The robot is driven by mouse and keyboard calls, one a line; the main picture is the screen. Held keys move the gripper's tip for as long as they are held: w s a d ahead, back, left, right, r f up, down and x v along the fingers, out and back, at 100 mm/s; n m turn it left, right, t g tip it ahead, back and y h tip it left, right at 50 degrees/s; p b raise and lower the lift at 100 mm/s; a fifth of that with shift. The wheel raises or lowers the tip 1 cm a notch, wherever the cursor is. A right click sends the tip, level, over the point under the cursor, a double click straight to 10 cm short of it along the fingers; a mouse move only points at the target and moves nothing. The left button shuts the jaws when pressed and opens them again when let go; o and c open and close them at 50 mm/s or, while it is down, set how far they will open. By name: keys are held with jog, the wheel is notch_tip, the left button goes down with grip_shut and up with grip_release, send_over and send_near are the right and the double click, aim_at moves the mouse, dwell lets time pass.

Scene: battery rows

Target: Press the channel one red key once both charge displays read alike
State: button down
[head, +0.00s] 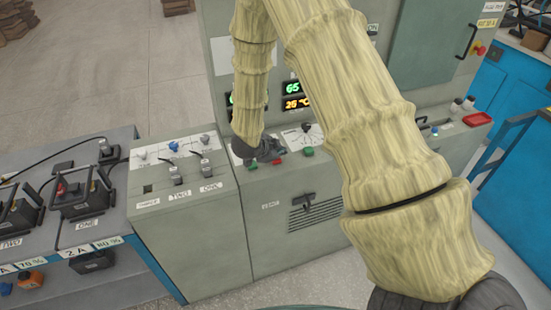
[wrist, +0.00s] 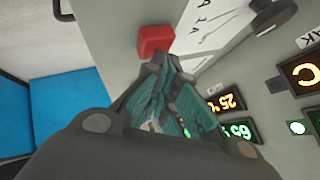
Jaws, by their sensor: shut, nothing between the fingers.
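My gripper (head: 266,153) is shut and empty over the top of the grey console. In the wrist view its fingertips (wrist: 168,66) are right by a red key (wrist: 155,40); I cannot tell whether they touch. The red key (head: 277,160) also shows beside the fingers in the head view; no channel label is readable. One green charge display (head: 292,88) reads 65, and shows upside down in the wrist view (wrist: 237,131). The other charge display (head: 231,98) is mostly hidden by my arm, so its number cannot be read.
Orange temperature displays (head: 297,103) sit below the green ones. A green key (head: 308,152) is right of the red key. A lever box (head: 178,172) labelled TWO and ONE stands left. Batteries (head: 82,190) are on the far-left bench. A red tray (head: 478,119) is at right.

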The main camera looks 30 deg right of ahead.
jog(key=shift+f, duration=0.2)
jog(key=shift+r, duration=0.1)
dwell(0.4)
jog(key=shift+r+p, duration=0.6)
jog(key=shift+r, duration=0.2)
jog(key=shift+r+p, duration=1.85)
jog(key=shift+r, duration=0.65)
jog(key=shift+a+f, duration=0.1)
